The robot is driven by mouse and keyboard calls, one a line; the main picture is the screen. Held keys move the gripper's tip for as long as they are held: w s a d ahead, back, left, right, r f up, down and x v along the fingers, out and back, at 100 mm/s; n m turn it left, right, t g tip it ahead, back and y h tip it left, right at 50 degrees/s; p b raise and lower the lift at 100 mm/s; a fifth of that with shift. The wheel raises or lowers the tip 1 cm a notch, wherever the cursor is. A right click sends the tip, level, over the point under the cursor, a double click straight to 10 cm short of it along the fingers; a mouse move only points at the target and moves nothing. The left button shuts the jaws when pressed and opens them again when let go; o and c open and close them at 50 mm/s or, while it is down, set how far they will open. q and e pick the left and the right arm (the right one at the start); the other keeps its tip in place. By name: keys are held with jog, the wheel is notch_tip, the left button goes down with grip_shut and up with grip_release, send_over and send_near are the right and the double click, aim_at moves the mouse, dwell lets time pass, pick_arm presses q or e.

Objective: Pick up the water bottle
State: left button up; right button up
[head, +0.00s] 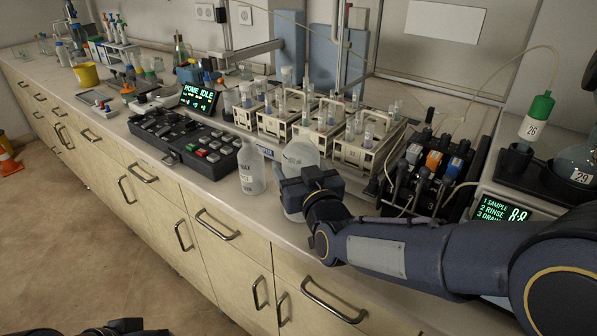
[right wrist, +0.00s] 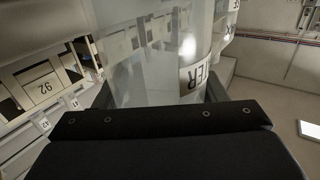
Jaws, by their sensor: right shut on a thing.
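The water bottle (right wrist: 150,65) is a translucent bottle whose label, ending in "TER", shows in the right wrist view. In the head view its pale upper part (head: 300,157) rises behind my right gripper (head: 299,190). My right gripper is shut on the bottle, with a dark finger on either side of it in the right wrist view. The bottle's lower part is largely hidden by the gripper, and I cannot tell whether its base touches the counter. Only a dark piece of my left arm or gripper (head: 120,328) shows at the bottom left edge, away from the counter.
Another clear labelled bottle (head: 250,170) stands just left of the gripper. Racks of vials (head: 365,150) stand close behind, and a black control panel (head: 190,143) lies to the left. A black pump unit (head: 430,175) is to the right. The counter's front edge is close.

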aim_at(297, 152)
jog(key=shift+r, duration=0.6)
notch_tip(297, 152, up, 3)
jog(key=shift+s+f+p, duration=0.1)
jog(key=shift+f+p, duration=0.05)
jog(key=shift+p, duration=0.35)
jog(key=s+r+p, duration=0.1)
jog(key=s+r, duration=0.1)
jog(key=s+a+r+p, duration=0.1)
jog(key=s+r+p, duration=0.1)
jog(key=r, duration=0.1)
jog(key=shift+s+r, duration=0.3)
jog(key=s+a+r+p, duration=0.1)
jog(key=s+r+p, duration=0.2)
jog(key=s, duration=0.6)
jog(key=shift+a+r, duration=0.2)
jog(key=shift+a, duration=0.15)
